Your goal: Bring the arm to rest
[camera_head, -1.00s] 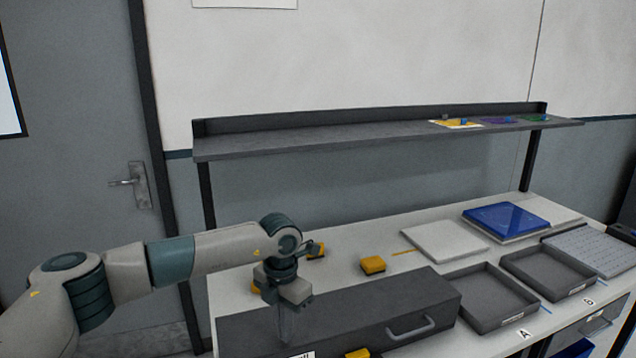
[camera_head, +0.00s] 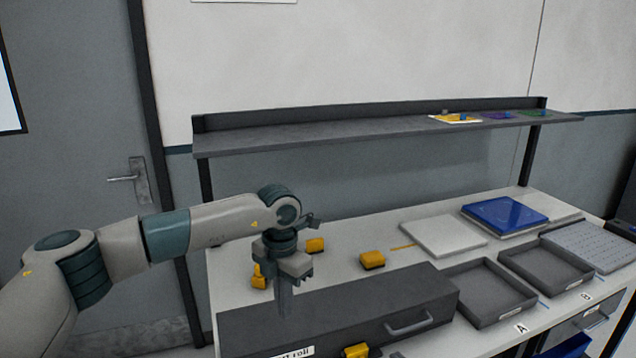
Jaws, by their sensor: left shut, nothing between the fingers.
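My left arm comes in from the left side of the view. My left gripper (camera_head: 285,302) points straight down, shut and empty, above the dark grey box (camera_head: 360,308) at the front left of the table. The box has a metal handle and a partly seen label. The gripper's fingers are apart from the yellow blocks behind it. My right gripper is not in view.
Yellow blocks stand on the white table: one at the back left (camera_head: 315,245), one in the middle (camera_head: 372,260), one by the gripper (camera_head: 258,277). Grey trays A (camera_head: 505,318) and B (camera_head: 575,287), a white panel (camera_head: 443,237) and a blue panel (camera_head: 505,215) lie right. A shelf (camera_head: 350,137) spans the back.

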